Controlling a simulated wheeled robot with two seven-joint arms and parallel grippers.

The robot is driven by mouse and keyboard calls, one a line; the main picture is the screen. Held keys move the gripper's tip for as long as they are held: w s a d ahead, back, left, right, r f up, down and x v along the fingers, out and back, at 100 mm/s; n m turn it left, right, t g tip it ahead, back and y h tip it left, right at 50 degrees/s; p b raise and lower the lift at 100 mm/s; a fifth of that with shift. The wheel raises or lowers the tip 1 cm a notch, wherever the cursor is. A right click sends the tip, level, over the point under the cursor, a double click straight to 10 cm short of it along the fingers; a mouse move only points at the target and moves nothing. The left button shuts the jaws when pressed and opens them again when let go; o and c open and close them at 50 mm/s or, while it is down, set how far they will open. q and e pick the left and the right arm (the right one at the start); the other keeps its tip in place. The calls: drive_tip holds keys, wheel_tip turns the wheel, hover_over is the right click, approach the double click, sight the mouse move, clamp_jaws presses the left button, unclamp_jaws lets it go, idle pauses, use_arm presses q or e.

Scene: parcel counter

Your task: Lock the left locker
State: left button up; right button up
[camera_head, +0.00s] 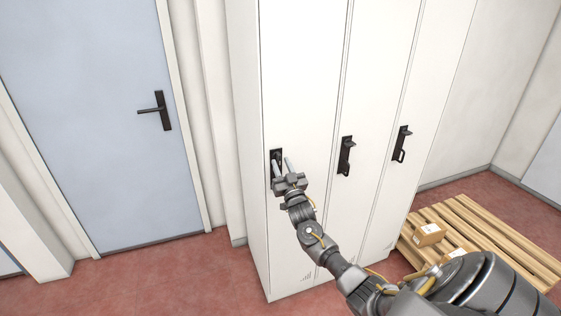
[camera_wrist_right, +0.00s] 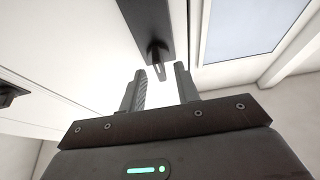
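The left locker (camera_head: 302,75) is white and its door looks shut. Its black latch plate (camera_head: 277,154) is partly hidden behind my right gripper (camera_head: 284,165). In the wrist view the dark latch plate (camera_wrist_right: 144,22) comes down from the top, with a small projecting latch piece (camera_wrist_right: 158,57) at its lower end. My left gripper is not in view.
Two more white lockers stand to the right, with black latches, the middle one (camera_head: 346,156) and the right one (camera_head: 402,144). A blue door (camera_head: 95,120) is at the left. A wooden pallet (camera_head: 490,240) with small boxes (camera_head: 428,235) lies at the right.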

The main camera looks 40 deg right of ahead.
drive_tip(key=shift+w+d+r, duration=0.2)
drive_tip(key=shift+w+r, duration=0.05)
drive_tip(key=shift+w, duration=0.3)
clamp_jaws()
